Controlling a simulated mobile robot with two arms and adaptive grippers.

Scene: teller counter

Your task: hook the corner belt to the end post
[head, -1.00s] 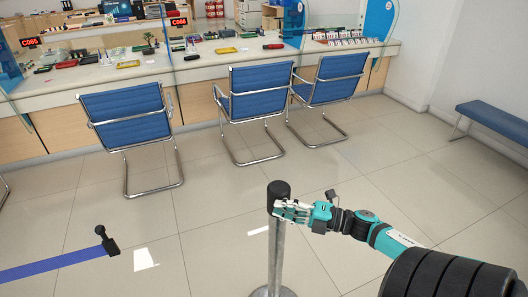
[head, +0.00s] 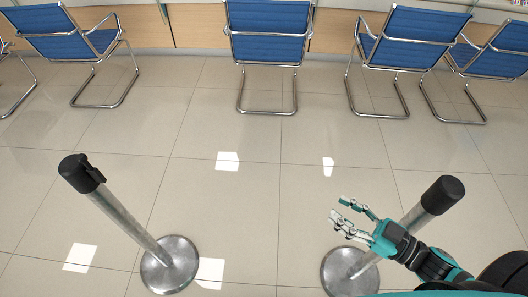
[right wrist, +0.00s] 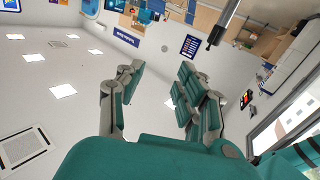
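Two belt posts stand on the floor in the head view. The left post (head: 130,222) has a black head (head: 82,173) with a small black piece on its side. The right post (head: 412,218) has a plain black head (head: 443,194); my right arm crosses in front of its lower part. I cannot tell which is the end post. No belt shows now. My right gripper (head: 338,207) is left of the right post, fingers apart and empty. In the right wrist view its fingers (right wrist: 160,78) are also apart, with a black-headed post (right wrist: 216,34) beyond. My left gripper is out of view.
Several blue chairs (head: 268,30) with metal frames line the counter front (head: 190,27) at the back. Round metal bases (head: 170,265) of the posts rest on the tiles. The tiled floor (head: 255,215) between the posts is clear.

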